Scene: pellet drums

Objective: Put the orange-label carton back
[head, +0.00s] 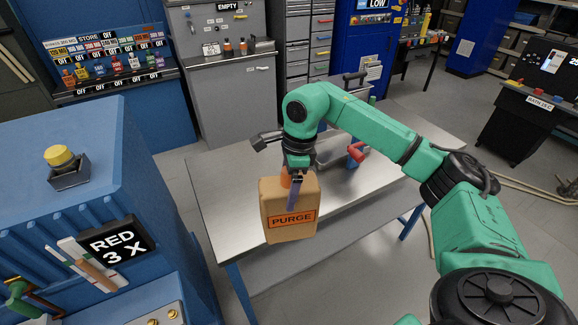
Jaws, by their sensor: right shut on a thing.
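The carton (291,228) is a brown box with an orange PURGE label on its front and an orange cap at its top. My right gripper (294,182) reaches down from above and is shut on the carton's top. The carton is upright and shows in front of the steel table's (229,185) near edge. I cannot tell how high it hangs above the table. The fingers and the arm partly cover the carton's top. My left gripper is not in view.
A grey tray (338,152) and a red-handled item (356,152) are behind my right arm. A rack of small bottles (108,66) stands at back left.

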